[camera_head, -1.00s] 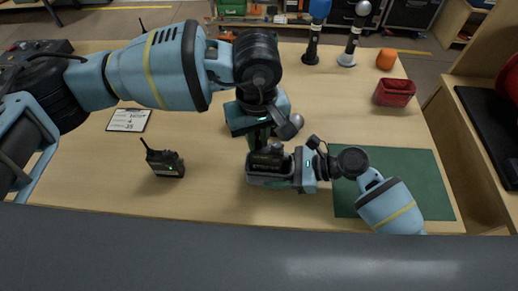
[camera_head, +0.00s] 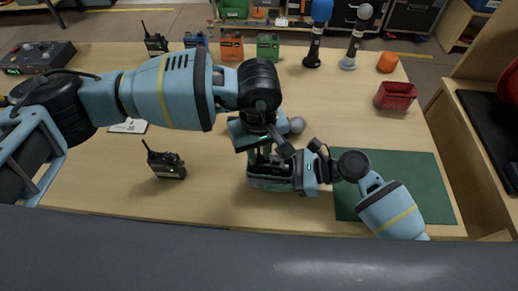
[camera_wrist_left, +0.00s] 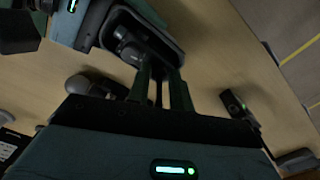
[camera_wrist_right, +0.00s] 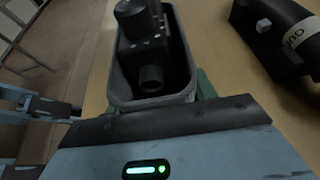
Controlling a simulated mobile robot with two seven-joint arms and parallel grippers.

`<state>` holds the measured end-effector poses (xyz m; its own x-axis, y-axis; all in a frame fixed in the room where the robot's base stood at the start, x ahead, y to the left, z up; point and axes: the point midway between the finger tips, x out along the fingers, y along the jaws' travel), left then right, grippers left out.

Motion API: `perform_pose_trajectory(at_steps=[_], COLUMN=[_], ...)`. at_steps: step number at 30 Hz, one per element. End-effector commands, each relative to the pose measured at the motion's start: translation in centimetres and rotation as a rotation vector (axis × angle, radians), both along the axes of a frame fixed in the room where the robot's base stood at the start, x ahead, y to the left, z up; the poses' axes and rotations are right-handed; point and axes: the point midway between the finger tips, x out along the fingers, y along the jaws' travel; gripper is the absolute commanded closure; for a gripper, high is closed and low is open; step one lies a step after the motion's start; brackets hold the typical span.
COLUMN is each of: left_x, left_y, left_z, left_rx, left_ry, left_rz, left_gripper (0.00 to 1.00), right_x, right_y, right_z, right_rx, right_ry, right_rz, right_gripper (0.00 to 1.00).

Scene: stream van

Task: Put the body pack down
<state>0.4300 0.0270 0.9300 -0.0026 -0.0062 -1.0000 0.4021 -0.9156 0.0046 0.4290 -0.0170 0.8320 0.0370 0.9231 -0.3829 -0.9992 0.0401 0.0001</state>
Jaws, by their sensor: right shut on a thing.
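A grey open tub (camera_head: 271,184) is above or on the table in front of me. My right gripper (camera_wrist_right: 205,85) is shut on its near end. A black device with round knobs (camera_wrist_right: 150,50), possibly the body pack, sits inside the tub in the right wrist view. My left gripper (camera_head: 263,157) points down over the tub, its fingers apart, close to the device. In the left wrist view the fingers (camera_wrist_left: 160,90) reach to the tub's rim. A black body pack with antenna (camera_head: 167,166) stands on the table to the left.
A grey-headed microphone (camera_head: 296,125) lies behind the tub, beside my left gripper. A green mat (camera_head: 408,180) and red bin (camera_head: 395,95) are right. Several packs stand at the back, including an orange one (camera_head: 231,46). A card (camera_head: 128,126) lies left.

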Motion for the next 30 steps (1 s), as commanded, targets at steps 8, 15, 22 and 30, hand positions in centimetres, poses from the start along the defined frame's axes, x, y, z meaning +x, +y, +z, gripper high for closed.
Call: perform_pose_trajectory(at_steps=[8, 15, 22, 30], left_x=[0.0, 0.1, 0.1, 0.1], left_y=[0.0, 0.0, 0.0, 0.0], left_z=[0.1, 1.0, 4.9, 10.0], left_rx=[-0.001, -0.001, -0.002, -0.001], left_ry=[0.000, -0.003, -0.005, -0.004], left_rz=[0.000, 0.000, 0.000, -0.001], left_gripper=[0.63, 0.63, 0.63, 0.63], right_x=[0.0, 0.0, 0.0, 0.0], right_y=[0.0, 0.0, 0.0, 0.0], right_z=[0.0, 0.0, 0.0, 0.0], right_rx=[0.000, 0.000, 0.000, 0.001], right_ry=[0.000, 0.000, 0.000, 0.000], right_rz=[0.000, 0.000, 0.000, 0.000], right_gripper=[0.68, 0.68, 0.68, 0.68])
